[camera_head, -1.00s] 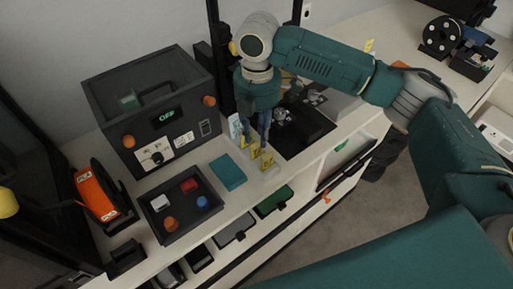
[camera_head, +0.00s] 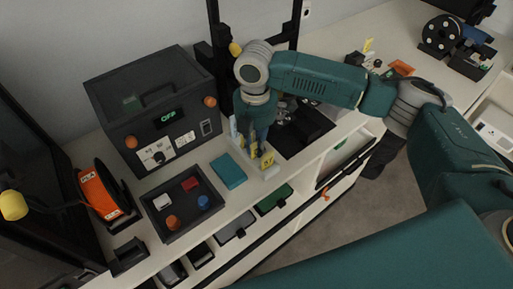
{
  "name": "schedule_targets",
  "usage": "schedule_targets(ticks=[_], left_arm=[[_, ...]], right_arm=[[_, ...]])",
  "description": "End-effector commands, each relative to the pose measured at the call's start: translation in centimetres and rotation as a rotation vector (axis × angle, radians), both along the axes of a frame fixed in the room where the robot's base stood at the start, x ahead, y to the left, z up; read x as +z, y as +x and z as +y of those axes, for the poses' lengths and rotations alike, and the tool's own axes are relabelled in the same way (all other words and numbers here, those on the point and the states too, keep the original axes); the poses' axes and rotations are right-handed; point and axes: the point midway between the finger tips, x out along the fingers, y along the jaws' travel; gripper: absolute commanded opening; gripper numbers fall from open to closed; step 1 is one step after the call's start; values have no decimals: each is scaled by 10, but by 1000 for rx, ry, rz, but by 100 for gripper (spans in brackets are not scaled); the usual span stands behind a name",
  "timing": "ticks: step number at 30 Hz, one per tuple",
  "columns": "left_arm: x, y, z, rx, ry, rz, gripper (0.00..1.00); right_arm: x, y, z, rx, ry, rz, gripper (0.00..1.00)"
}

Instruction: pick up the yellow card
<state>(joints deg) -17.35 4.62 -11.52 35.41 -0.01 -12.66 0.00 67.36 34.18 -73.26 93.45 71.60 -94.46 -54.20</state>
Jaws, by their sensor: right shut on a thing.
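A small white holder (camera_head: 270,173) on the counter carries several upright cards. A yellow card (camera_head: 267,162) stands at its front end, and another yellow card (camera_head: 253,149) stands just behind it. A pale blue-white card (camera_head: 233,127) stands at the back. My right gripper (camera_head: 259,141) points down behind and among the cards, shut on a yellow card. Its fingertips are partly hidden by the cards, so which yellow card it grips is hard to make out. My left gripper is not in view.
A teal box (camera_head: 228,171) lies just left of the holder. A dark tray (camera_head: 215,201) with small coloured pieces is further left. A black box machine (camera_head: 125,90) reading OFF stands behind. An orange spool (camera_head: 98,190) is at left. The counter's front edge is close to the holder.

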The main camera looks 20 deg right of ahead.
Motion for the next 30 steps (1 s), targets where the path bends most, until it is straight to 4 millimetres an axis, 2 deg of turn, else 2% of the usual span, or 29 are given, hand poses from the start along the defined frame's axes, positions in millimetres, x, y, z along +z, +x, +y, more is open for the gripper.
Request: schedule_targets(ticks=[5, 11, 17, 24, 30], left_arm=[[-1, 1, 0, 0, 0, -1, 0], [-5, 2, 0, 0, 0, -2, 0], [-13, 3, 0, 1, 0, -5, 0], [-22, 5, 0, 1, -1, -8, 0], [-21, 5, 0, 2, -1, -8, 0]], right_arm=[[3, 0, 0, 0, 0, -1, 2], [22, 1, 1, 0, 2, -3, 2], [68, 2, 1, 1, 2, -7, 2], [139, 1, 1, 0, 2, -5, 2], [182, 1, 0, -1, -1, -4, 2]])
